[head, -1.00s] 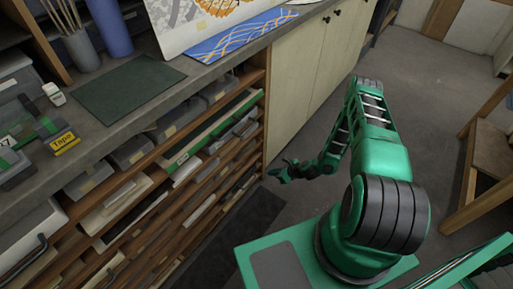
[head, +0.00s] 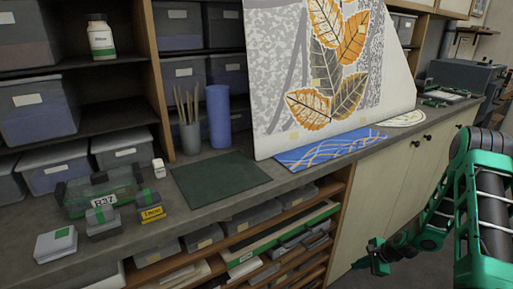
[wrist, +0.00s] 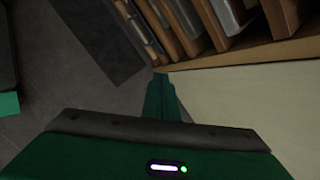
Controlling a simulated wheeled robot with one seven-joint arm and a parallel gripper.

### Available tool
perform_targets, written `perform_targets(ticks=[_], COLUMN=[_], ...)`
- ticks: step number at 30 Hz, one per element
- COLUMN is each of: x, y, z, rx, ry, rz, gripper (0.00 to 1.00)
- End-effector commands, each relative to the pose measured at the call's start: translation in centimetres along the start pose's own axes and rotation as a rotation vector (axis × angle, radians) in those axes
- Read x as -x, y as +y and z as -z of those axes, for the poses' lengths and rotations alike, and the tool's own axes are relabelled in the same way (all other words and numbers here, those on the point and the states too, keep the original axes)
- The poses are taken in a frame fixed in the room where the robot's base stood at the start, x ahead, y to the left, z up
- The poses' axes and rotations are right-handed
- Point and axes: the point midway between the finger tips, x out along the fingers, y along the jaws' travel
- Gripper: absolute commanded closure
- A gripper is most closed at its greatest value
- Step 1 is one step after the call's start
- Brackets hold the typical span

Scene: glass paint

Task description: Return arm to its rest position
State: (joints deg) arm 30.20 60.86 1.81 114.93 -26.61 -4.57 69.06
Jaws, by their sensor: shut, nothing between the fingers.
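My arm (head: 483,205) shows at the right edge of the head view, green with dark and pale parts. It is bent, with my gripper (head: 372,256) low in front of the pale cabinet doors, below the counter's edge. My gripper is shut and holds nothing. In the wrist view the shut green fingers (wrist: 161,97) point toward the dark floor and the foot of the cabinet. The gripper is apart from everything on the counter.
The counter (head: 225,205) holds a dark green mat (head: 220,184), a blue patterned sheet (head: 328,148), a large leaf-pattern panel (head: 285,60), a clear case (head: 85,195) and a yellow-labelled tape box (head: 151,213). Open shelves (head: 265,245) lie below.

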Motion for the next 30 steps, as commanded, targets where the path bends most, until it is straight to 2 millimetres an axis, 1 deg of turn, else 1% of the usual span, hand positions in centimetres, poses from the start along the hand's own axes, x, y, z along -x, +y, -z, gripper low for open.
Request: perform_targets(ticks=[1, 7, 11, 12, 16, 21, 23, 24, 30], x=[1.9, 8.7, 13.3, 14.7, 19.3, 25.2, 27.2, 28.6, 34.9], y=[-0.7, -1.5, -1.5, -1.5, -1.1, 0.1, 0.8, 1.2, 4.0], z=[-0.4, -1.4, -2.2, -2.5, -3.4, -4.7, -5.2, -5.6, -7.4], rx=[0.054, 0.251, 0.366, 0.4, 0.502, 0.622, 0.66, 0.685, 0.798], ry=[0.019, 0.088, 0.129, 0.141, 0.178, 0.217, 0.229, 0.237, 0.262], rz=[-0.011, -0.081, -0.129, -0.143, -0.19, -0.25, -0.271, -0.285, -0.351], gripper=[1.0, 1.0, 1.0, 1.0, 1.0, 1.0, 1.0, 1.0, 1.0])
